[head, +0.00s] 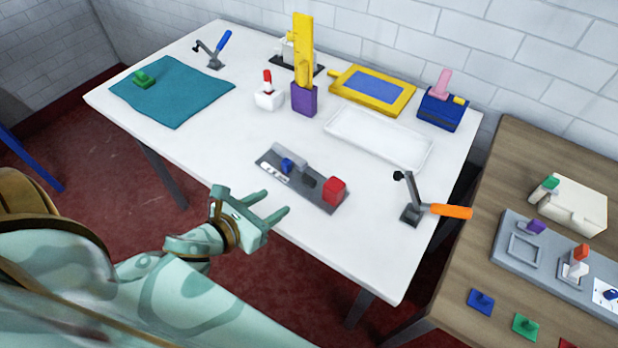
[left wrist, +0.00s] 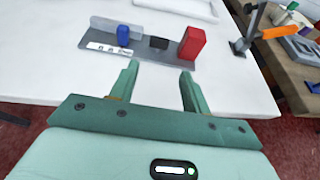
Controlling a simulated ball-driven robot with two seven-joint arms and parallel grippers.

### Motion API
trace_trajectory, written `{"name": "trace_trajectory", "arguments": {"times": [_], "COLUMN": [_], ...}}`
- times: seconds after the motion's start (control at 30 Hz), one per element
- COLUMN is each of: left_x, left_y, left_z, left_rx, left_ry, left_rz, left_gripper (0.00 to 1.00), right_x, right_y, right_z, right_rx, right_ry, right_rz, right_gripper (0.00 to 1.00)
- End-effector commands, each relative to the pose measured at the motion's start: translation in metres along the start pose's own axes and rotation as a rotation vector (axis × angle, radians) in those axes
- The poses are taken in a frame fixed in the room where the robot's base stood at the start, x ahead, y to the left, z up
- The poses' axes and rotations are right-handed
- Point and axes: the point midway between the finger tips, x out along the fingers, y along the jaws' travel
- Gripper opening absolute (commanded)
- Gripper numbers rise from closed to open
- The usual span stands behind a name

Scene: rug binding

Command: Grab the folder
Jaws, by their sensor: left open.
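I cannot tell for certain which thing is the folder. A dark grey plate (head: 322,202) lies near the front edge of the white table, with a light grey bar (head: 290,157), a small blue block (head: 287,165), a dark block (head: 309,181), a red block (head: 335,190) and a white label strip on it. My right gripper is not in view.
The white table (head: 210,130) also holds a teal cloth (head: 185,95), a purple holder (head: 304,100) with a yellow strip, a white tray (head: 378,137), a yellow frame (head: 405,103), and an orange-handled clamp (head: 450,211). A wooden bench (head: 465,270) stands at right.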

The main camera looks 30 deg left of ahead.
Motion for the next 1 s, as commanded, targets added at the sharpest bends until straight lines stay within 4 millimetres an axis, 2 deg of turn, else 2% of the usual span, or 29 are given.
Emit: {"name": "trace_trajectory", "arguments": {"times": [0.1, 0.3, 0.57, 0.8, 1.0], "left_x": [0.033, 0.076, 0.1, 0.138, 0.143], "left_y": [0.001, 0.001, 0.0, 0.001, 0.001], "left_z": [-0.001, -0.002, -0.002, -0.002, 0.0], "left_rx": [-0.001, -0.005, -0.007, -0.005, -0.005], "left_ry": [-0.004, -0.001, 0.001, 0.001, 0.002], "left_rz": [0.001, 0.001, 0.0, 0.0, -0.001], "left_gripper": [0.47, 0.47, 0.47, 0.47, 0.47], "right_x": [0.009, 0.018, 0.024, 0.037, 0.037], "right_y": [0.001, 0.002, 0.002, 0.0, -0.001], "right_z": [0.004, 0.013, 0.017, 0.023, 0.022], "right_rx": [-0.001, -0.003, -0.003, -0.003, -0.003], "right_ry": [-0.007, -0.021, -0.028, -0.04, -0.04], "right_rz": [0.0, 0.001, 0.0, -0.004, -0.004], "right_gripper": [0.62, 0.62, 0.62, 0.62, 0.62]}}
